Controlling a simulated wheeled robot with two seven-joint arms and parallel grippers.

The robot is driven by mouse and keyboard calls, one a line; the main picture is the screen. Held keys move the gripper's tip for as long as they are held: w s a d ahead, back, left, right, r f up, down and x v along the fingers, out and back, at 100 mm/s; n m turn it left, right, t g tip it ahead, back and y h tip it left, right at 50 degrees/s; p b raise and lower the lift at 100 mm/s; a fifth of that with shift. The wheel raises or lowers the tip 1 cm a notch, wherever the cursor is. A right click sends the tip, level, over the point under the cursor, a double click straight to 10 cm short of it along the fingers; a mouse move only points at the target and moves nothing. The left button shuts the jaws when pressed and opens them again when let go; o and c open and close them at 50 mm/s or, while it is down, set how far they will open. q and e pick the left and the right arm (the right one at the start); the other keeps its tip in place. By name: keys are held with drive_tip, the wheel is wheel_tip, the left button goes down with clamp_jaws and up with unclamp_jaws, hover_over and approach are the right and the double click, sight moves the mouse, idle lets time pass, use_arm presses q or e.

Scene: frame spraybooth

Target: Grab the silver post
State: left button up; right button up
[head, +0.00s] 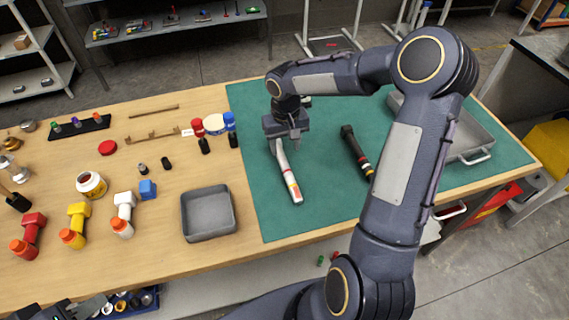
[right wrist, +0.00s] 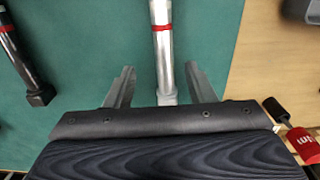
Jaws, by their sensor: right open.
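The silver post (head: 287,172) lies on the green mat (head: 262,205), with red and yellow bands near its front end. My right gripper (head: 289,140) is over its far end, pointing down. In the right wrist view the silver post (right wrist: 162,45) runs between the two fingers of my right gripper (right wrist: 160,70), with a gap on each side. The right gripper is open. Part of my left gripper (head: 75,308) shows at the bottom left edge of the head view, away from the post; its jaws are not clear.
A black post (head: 355,152) with coloured bands lies right of the silver one; it also shows in the right wrist view (right wrist: 18,60). A grey tray (head: 208,213) sits left of the mat. A larger grey tray (head: 478,157) is partly behind my right arm. Bottles and small parts stand at left.

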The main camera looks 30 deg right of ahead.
sight(284, 161)
drive_tip(key=f, duration=0.2)
drive_tip(key=f+p, duration=0.1)
drive_tip(key=f, duration=0.2)
drive_tip(key=shift+s+a+f, duration=0.1)
drive_tip(key=shift+a+f, duration=0.15)
drive_tip(key=shift+f, duration=0.45)
clamp_jaws()
